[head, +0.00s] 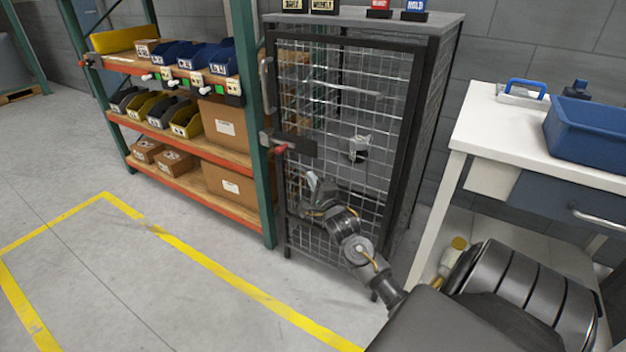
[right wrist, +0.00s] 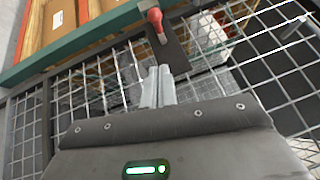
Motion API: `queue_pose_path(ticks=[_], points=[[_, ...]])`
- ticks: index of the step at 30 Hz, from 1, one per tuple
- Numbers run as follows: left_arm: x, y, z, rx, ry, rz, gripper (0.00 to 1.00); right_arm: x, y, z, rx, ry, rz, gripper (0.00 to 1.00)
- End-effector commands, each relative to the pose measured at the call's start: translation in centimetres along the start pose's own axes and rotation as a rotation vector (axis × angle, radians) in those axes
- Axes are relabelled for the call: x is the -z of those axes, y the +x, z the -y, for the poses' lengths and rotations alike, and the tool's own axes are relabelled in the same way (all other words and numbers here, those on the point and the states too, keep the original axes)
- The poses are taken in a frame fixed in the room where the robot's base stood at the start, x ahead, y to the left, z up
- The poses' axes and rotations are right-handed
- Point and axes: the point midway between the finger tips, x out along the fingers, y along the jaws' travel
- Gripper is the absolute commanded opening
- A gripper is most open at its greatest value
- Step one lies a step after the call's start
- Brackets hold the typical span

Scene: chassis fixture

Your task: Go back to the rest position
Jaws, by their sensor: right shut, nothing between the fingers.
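My right arm reaches from the lower right of the head view toward a wire mesh cage (head: 345,130) with a black frame. My right gripper (head: 312,180) is shut and empty, in front of the cage door, just below the latch. The latch is a dark plate with a red handle (head: 281,148). In the right wrist view the two grey fingers (right wrist: 158,85) are together, and the red handle (right wrist: 155,22) on its dark plate lies just beyond their tips, apart from them in the picture. The cage door looks closed. My left gripper does not show.
A shelf rack (head: 190,185) with bins and cardboard boxes stands left of the cage. A white workbench (head: 490,125) with a blue tray (head: 590,130) stands at the right. Yellow lines (head: 200,258) mark the open floor at the left. Signs stand on the cage top.

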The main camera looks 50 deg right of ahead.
Motion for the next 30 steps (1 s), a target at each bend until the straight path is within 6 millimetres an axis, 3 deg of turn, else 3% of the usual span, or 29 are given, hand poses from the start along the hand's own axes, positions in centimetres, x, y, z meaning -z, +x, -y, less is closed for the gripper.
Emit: queue_pose_path(ticks=[23, 26, 30], points=[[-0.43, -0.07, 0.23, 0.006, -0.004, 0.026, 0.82, -0.24, -0.60, -0.05, 0.000, -0.011, 0.003, 0.00], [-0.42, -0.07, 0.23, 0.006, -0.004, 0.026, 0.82, -0.14, -0.60, -0.27, -0.012, -0.098, -0.001, 0.00], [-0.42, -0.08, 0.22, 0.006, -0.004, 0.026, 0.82, -0.76, -0.78, -0.83, -0.080, -0.411, 0.010, 0.00]])
